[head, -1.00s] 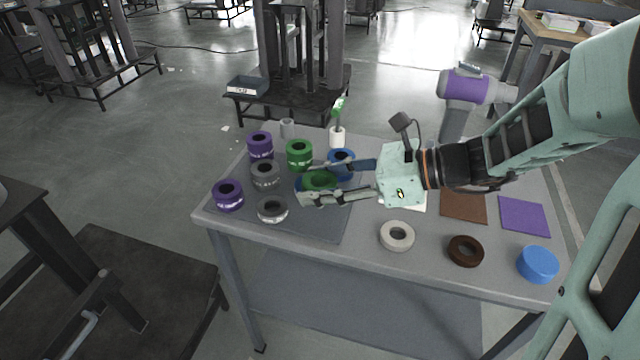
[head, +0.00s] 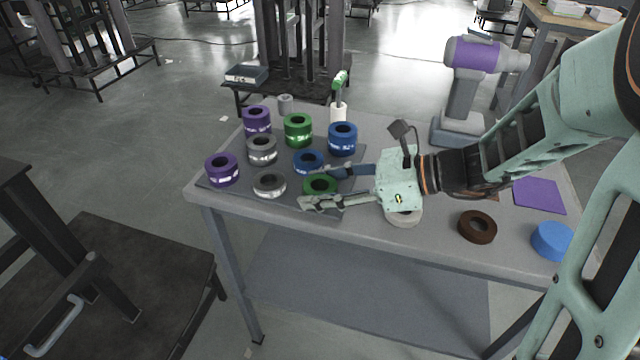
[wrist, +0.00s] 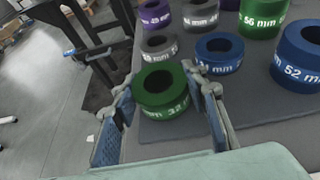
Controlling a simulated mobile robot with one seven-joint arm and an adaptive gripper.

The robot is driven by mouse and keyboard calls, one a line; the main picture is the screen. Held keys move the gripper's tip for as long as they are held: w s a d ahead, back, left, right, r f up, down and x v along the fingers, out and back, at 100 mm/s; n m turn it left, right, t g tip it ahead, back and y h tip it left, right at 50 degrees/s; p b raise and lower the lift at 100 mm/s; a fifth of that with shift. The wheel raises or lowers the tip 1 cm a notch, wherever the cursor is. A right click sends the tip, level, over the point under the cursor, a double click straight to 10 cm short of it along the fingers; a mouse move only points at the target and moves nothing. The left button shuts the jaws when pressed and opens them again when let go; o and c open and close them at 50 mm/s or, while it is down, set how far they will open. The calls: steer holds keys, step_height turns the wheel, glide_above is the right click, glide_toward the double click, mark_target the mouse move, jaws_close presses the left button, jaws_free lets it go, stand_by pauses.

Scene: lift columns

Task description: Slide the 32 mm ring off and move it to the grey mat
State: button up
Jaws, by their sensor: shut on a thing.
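The green 32 mm ring (head: 320,184) is between the two fingers of my gripper (head: 319,187). In the wrist view the green ring (wrist: 163,92) shows its hole facing up and a white "32" on its front. My gripper (wrist: 163,95) is shut on it from both sides. The ring is upright over the front right part of the dark grey mat (head: 292,203). I cannot tell whether it touches the mat. A blue ring (head: 308,162) sits just behind it, and a grey ring (head: 269,184) to its left.
Purple rings (head: 222,170), a green ring (head: 298,130) and a larger blue ring (head: 342,138) share the mat. A white ring (head: 404,218) is partly under my gripper. A brown ring (head: 477,227), a blue cylinder (head: 552,240) and a purple mat (head: 540,195) are at right.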

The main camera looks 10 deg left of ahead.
steer(key=o, duration=1.4)
steer(key=shift+d, duration=0.1)
steer(key=v, duration=1.2)
steer(key=shift+s, duration=0.1)
